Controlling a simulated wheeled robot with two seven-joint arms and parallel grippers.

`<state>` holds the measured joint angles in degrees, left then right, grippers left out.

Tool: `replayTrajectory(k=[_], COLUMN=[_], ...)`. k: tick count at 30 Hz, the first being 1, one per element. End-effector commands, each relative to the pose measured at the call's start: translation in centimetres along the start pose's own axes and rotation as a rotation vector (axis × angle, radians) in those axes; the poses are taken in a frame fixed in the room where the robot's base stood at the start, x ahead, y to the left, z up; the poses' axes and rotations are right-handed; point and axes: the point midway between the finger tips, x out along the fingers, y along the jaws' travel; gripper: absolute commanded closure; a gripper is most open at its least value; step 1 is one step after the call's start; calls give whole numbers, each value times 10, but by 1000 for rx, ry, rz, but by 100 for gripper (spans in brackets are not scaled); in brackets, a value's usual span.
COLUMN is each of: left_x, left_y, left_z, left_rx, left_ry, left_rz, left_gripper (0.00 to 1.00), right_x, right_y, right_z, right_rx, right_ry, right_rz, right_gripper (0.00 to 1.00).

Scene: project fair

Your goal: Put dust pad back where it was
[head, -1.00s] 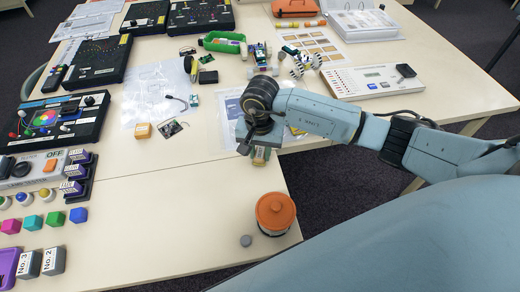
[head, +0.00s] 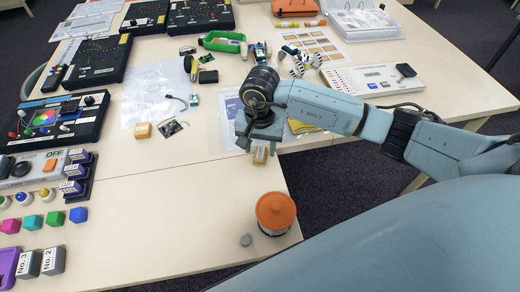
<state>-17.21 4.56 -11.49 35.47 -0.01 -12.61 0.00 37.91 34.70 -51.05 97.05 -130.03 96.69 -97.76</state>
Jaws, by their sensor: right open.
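A small tan block with a pale label (head: 260,154), which may be the dust pad, is at the table's right front part, directly below my right gripper (head: 257,143). The gripper points down over it with its jaws open; its fingers hide the block's upper part. I cannot tell whether they touch it. My left gripper is not in view.
An orange-lidded jar (head: 276,213) and a small grey knob (head: 246,240) stand in front of the gripper, near the table edge. Printed sheets and yellow cards (head: 302,127) lie behind it. The table's middle front (head: 170,215) is clear.

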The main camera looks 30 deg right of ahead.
Motion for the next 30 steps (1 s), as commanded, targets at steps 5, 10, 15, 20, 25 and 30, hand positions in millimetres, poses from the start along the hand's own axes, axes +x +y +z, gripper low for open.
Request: replayTrajectory(k=[5,10,15,20,25,30], left_x=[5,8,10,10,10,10], left_y=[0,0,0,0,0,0], left_z=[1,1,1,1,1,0], left_rx=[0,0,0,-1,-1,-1], left_ry=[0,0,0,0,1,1], left_rz=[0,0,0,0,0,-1], left_gripper=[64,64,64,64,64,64], right_x=[-41,-74,-94,-100,-101,-100], right_y=[-1,0,0,0,0,0], right_z=[-1,-1,0,0,0,0], right_rx=[-2,-2,-2,0,0,0], right_ry=[6,4,1,1,0,0], right_rz=[-3,-2,-1,1,1,1], right_gripper=[52,52,52,52,52,52])
